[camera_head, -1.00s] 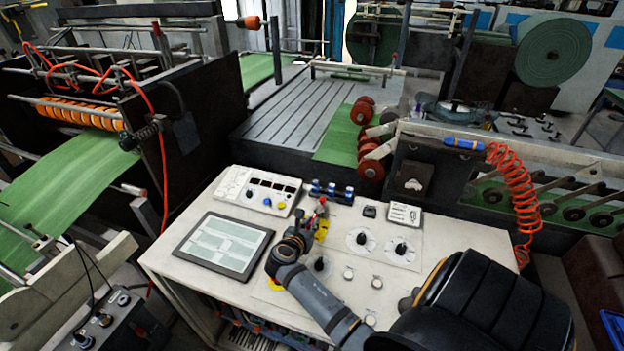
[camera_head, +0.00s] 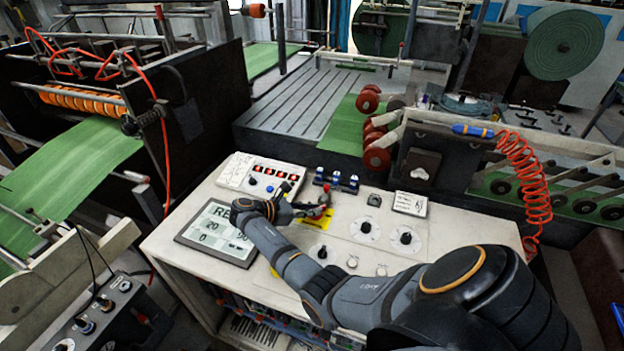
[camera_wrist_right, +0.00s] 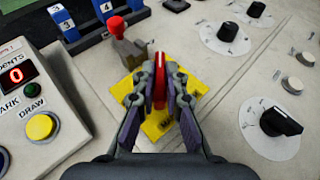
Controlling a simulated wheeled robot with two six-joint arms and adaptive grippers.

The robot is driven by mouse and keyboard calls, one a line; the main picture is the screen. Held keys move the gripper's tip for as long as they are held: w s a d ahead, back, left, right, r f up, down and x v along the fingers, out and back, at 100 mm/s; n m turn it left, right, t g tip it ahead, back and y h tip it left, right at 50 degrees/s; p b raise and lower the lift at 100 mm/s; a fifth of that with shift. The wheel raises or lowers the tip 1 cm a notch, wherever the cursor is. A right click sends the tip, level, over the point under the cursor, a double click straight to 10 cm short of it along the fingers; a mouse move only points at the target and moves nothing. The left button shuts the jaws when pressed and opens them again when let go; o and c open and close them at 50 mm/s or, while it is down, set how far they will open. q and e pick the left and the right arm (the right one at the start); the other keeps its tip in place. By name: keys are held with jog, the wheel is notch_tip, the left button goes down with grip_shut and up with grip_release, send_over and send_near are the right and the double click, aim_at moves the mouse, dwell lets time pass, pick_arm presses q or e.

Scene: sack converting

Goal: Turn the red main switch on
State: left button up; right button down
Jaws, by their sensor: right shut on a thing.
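The red main switch (camera_wrist_right: 159,82) shows in the right wrist view as a narrow red handle over a yellow plate (camera_wrist_right: 132,92) with partly covered lettering. My right gripper (camera_wrist_right: 160,92) is shut on this handle, one dark finger on each side. In the head view my right gripper (camera_head: 312,211) reaches the switch from the left side of the console, and the hand and fingers hide most of the switch. Part of the yellow plate (camera_head: 321,223) shows below them. My left gripper is in neither view.
A red-knobbed grey lever (camera_wrist_right: 117,27) stands just beyond the switch. Black rotary knobs (camera_wrist_right: 281,121) lie to the right. A button box (camera_head: 261,178) with lit red displays and a tablet (camera_head: 196,232) with large figures are on the console (camera_head: 390,258).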

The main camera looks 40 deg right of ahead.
jog(key=shift+m, duration=0.3)
jog(key=c, duration=1.4)
grip_release()
jog(key=shift+g, duration=0.3)
jog(key=v, duration=1.2)
jog(key=shift+r, duration=0.15)
